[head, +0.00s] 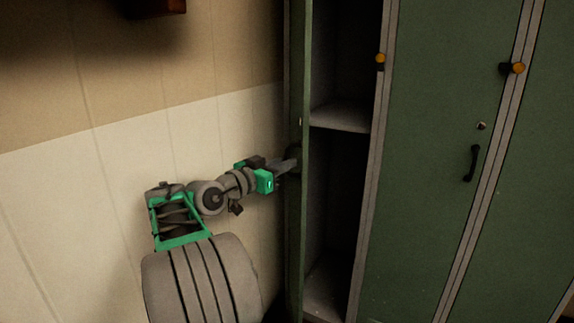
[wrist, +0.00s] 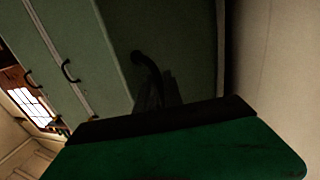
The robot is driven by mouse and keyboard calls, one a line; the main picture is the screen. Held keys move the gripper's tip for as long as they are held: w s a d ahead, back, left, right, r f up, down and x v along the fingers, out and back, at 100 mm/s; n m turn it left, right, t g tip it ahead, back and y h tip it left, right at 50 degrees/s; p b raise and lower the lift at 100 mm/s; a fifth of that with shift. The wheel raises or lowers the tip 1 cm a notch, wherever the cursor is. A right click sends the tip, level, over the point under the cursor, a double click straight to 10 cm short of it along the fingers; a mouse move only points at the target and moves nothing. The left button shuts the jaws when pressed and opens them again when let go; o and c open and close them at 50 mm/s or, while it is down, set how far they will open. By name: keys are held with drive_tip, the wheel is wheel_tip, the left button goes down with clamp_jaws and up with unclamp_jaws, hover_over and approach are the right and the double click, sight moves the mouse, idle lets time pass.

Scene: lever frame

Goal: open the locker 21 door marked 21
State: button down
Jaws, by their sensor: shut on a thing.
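The green locker door (head: 296,220) stands swung open and shows nearly edge-on, left of the open compartment. No number 21 is readable on it. My gripper (head: 291,165) is at the door's outer face, about mid-height in the head view. In the wrist view the dark curved door handle (wrist: 144,62) shows just beyond my gripper (wrist: 155,90), whose fingers are shut on its lower part. The exact grip is dark and partly hidden by my own wrist.
The locker inside (head: 335,190) is open, with a shelf (head: 342,117), and looks empty. The pale wall (head: 120,150) is close on the left.

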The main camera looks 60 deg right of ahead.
drive_tip(key=shift+s+d, duration=0.1)
drive_tip(key=c, duration=1.5)
unclamp_jaws()
drive_tip(key=p+v, duration=0.1)
drive_tip(key=v, duration=0.6)
drive_tip(key=shift+a, duration=0.4)
